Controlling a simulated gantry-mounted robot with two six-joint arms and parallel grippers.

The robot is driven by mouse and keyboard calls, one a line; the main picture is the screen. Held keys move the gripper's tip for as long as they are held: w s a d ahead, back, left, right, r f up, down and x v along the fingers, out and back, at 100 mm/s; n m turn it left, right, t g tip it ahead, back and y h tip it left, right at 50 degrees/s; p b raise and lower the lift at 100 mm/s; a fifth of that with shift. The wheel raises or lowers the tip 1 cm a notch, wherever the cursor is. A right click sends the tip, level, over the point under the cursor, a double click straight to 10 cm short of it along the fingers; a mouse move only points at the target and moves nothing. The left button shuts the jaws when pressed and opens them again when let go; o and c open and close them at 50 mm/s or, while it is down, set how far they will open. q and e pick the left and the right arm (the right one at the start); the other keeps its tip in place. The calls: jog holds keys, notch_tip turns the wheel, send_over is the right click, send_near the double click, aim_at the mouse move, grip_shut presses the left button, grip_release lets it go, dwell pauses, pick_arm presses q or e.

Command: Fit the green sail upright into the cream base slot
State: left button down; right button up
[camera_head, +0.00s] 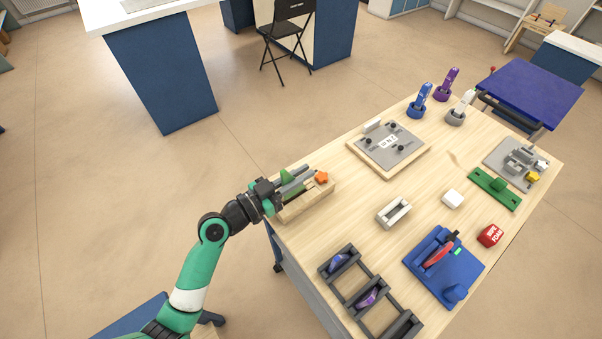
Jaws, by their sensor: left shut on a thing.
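My left gripper (296,181) reaches in from the left over a wooden tray (300,207) at the table's left edge. It is shut on the green sail (287,175), which shows only in part between and behind the grey fingers. I cannot tell the sail's tilt or whether it touches the tray. The cream base (393,213) lies on the middle of the table, to the right of the gripper and apart from it. It has a long dark slot, and nothing shows in it. My right gripper is not in view.
An orange piece (321,178) sits at the tray's right end, close to the fingertips. Bare wood lies between tray and base.

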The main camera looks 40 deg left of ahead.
aim_at(301, 189)
pick_arm(q)
jog(key=shift+b, duration=0.45)
dwell(1.3)
jog(key=shift+f+b, duration=2.1)
jog(key=shift+b, duration=0.1)
jog(key=c, duration=0.8)
grip_release()
jog(key=shift+c, duration=0.2)
jog(key=s+a, duration=0.1)
jog(key=s, duration=1)
jog(key=shift+s+a+p, duration=0.3)
jog(key=shift+p, duration=0.1)
jog(key=shift+r, duration=0.1)
